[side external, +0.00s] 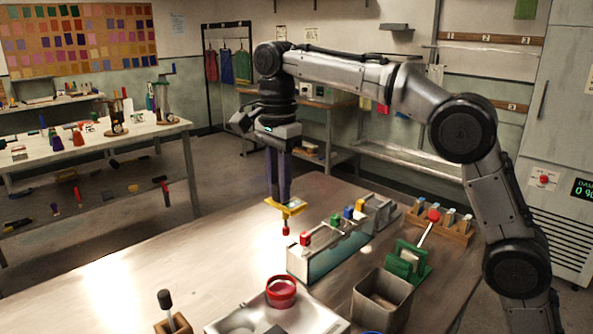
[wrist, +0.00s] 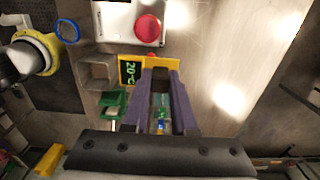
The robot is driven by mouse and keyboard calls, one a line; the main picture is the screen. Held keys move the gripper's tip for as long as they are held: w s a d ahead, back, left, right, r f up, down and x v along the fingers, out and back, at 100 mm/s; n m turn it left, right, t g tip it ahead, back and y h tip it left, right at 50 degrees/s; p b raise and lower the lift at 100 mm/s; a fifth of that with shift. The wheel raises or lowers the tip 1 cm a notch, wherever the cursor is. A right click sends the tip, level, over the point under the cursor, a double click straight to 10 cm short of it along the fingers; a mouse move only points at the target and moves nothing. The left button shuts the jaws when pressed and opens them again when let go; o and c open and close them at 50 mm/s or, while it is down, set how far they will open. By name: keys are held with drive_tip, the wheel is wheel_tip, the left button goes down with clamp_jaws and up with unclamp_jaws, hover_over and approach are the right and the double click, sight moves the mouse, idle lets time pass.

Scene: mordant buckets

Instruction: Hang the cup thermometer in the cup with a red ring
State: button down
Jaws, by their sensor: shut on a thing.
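The cup thermometer (side external: 292,208) has a yellow body and a short stem with a red tip. My gripper (side external: 284,197) is shut on its yellow body and holds it above the table, stem downward. In the wrist view the yellow piece (wrist: 162,63) spans the fingertips (wrist: 160,74), with a dark display reading about 20°C to the left. The cup with a red ring (side external: 281,291) stands on the pale metal tray (side external: 237,322) at the front, apart from the thermometer. It also shows in the wrist view (wrist: 147,28), beyond the fingertips. The cup's inside is hard to make out.
A long trough (side external: 318,262) with several coloured clips lies right of my gripper. A grey bin (side external: 381,299) and a green stand (side external: 408,263) stand further right. A blue ring (wrist: 67,31) shows in the wrist view. The table's left part is clear.

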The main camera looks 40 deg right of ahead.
drive_tip(key=s+a+f, duration=0.1)
drive_tip(key=a+f, duration=0.2)
drive_tip(key=f, duration=0.2)
drive_tip(key=shift+s, duration=0.35)
wheel_tip(320, 180, down, 11)
idle(1.6)
idle(0.3)
drive_tip(key=c, duration=0.6)
unclamp_jaws()
drive_tip(key=shift+c, duration=0.2)
